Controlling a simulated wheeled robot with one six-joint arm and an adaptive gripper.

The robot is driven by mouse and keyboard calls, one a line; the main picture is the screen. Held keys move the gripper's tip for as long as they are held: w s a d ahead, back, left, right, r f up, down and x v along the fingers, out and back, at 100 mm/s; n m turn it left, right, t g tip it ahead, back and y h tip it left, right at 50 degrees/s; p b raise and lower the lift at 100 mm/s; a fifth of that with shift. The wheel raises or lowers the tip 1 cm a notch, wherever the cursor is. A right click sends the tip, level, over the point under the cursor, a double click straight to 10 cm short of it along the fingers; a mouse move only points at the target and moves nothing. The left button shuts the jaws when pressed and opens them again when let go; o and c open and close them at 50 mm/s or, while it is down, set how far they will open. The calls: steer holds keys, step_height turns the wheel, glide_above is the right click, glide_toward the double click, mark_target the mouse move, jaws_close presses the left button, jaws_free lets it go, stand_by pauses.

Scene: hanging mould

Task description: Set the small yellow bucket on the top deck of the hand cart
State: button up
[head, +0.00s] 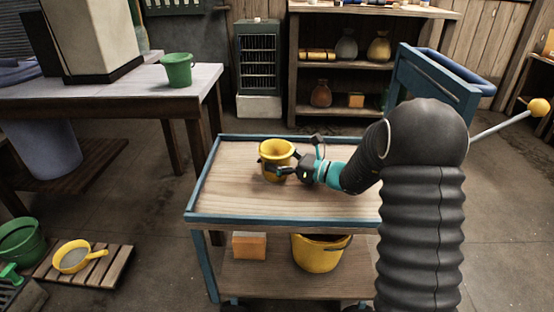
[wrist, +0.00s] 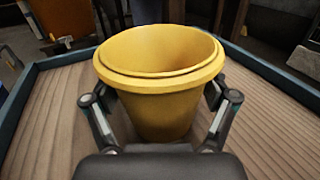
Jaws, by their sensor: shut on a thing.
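The small yellow bucket (head: 276,152) is upright at the top deck (head: 232,190) of the hand cart, left of the deck's middle. My gripper (head: 283,168) comes from the right and is shut on the bucket. In the wrist view the bucket (wrist: 160,85) sits between the two fingers (wrist: 160,115), with its open rim facing up. The wooden deck (wrist: 55,110) with its blue raised edge shows around it.
The cart's lower shelf (head: 275,282) holds a larger yellow bucket (head: 318,254) and an orange block (head: 249,245). A table (head: 120,88) with a green bucket (head: 177,70) stands at the left. The top deck around the held bucket is clear. Shelving (head: 350,72) stands behind.

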steer(key=o, duration=1)
